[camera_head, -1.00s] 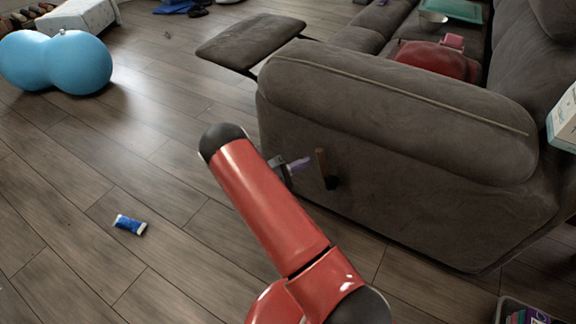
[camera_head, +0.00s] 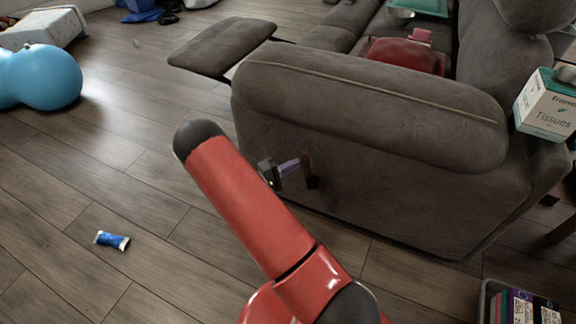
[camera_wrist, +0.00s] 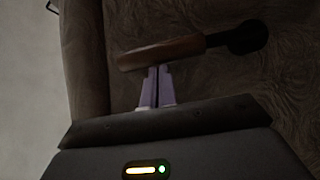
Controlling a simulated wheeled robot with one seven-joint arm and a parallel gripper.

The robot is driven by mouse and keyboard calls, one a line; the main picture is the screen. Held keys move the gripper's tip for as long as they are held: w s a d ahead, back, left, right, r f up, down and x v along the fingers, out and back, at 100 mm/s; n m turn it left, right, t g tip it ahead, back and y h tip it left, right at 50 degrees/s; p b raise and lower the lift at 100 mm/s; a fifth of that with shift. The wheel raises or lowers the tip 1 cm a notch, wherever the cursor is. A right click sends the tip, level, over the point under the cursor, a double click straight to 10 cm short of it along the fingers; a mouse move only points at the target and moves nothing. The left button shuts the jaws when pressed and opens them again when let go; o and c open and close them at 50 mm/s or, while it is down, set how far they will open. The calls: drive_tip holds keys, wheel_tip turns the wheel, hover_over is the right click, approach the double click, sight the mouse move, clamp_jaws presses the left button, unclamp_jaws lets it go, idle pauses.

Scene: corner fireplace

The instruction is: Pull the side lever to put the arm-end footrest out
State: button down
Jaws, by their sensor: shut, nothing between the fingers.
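The side lever (camera_head: 309,172) stands on the outer face of the grey sofa's arm (camera_head: 370,150), roughly upright, with its dark base low. In the wrist view its brown wooden handle (camera_wrist: 160,52) runs across above my fingertips, from a dark pivot on the right. My gripper (camera_head: 298,163) is shut, its pale purple fingers (camera_wrist: 156,71) together and empty. The fingertips are at the handle's side; I cannot tell whether they touch. The arm-end footrest (camera_head: 222,46) shows as a grey padded panel standing out from the sofa's front, on a dark bracket.
A blue peanut ball (camera_head: 40,77) and a small blue-wrapped packet (camera_head: 111,240) are on the wooden floor at left. A tissue box (camera_head: 546,106) is at the sofa's right end. A bin (camera_head: 486,300) with boxes stands at lower right. Floor between is clear.

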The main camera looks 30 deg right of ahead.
sight(303, 162)
drive_tip(key=shift+s+d+r+m+y+b, duration=0.2)
drive_tip(key=shift+s+d+r+m+y, duration=0.15)
drive_tip(key=shift+s+m, duration=0.2)
drive_tip(key=shift+s+d+r+m+y+b, duration=0.1)
drive_tip(key=shift+s+d+m+y+b, duration=0.15)
drive_tip(key=shift+s+d+m, duration=0.25)
drive_tip(key=shift+s+d+r+m+y+b, duration=0.1)
drive_tip(key=shift+s+d+m+y+b, duration=0.35)
drive_tip(key=shift+s, duration=0.2)
drive_tip(key=shift+s+d+r+m+y+b, duration=0.1)
drive_tip(key=shift+s+d+m+y+b, duration=0.25)
drive_tip(key=shift+s+d+m+b, duration=0.25)
drive_tip(key=shift+s, duration=0.1)
